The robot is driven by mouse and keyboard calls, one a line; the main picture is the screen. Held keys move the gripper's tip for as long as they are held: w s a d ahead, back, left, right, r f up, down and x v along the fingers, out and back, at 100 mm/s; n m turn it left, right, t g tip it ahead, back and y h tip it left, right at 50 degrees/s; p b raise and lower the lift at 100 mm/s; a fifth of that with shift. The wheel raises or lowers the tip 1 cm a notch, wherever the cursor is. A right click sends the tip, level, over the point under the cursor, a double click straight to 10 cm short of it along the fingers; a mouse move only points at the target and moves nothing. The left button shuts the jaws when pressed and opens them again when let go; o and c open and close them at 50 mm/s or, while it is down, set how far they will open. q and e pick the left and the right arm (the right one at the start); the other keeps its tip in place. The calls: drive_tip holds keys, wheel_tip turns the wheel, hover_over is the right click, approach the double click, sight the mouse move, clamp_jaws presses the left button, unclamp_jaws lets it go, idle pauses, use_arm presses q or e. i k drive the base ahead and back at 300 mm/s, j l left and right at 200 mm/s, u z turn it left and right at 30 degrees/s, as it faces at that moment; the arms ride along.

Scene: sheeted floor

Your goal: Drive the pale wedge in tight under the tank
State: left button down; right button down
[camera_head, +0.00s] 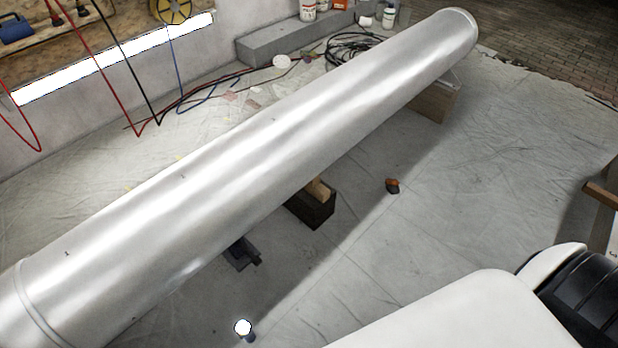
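The tank (240,165) is a long shiny metal cylinder lying diagonally from the lower left to the upper right. A pale wooden piece, which looks like the wedge (320,187), rests on a dark block (313,211) at the tank's near side. Its far part is hidden under the tank, so I cannot tell how tightly it sits. A pale brown wooden support (436,103) stands under the tank's far end. Neither of my grippers is in view.
A dark metal-looking piece (241,252) lies partly under the tank. A small brown lump (392,186) and a white-topped cylinder (244,329) are on the sheeted floor. A brown bar (601,195) shows at the right edge. Cables (350,48) lie behind the tank.

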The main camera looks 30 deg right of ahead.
sight(315, 187)
drive_tip(key=i+l+u, duration=0.1)
drive_tip(key=l, duration=0.4)
drive_tip(key=i+l+u, duration=0.15)
drive_tip(key=l, duration=0.4)
drive_tip(key=i+l+u, duration=0.1)
drive_tip(key=l, duration=0.45)
drive_tip(key=i+l+u, duration=0.15)
drive_tip(key=l, duration=0.4)
drive_tip(key=i+l+u, duration=0.1)
drive_tip(key=l, duration=0.5)
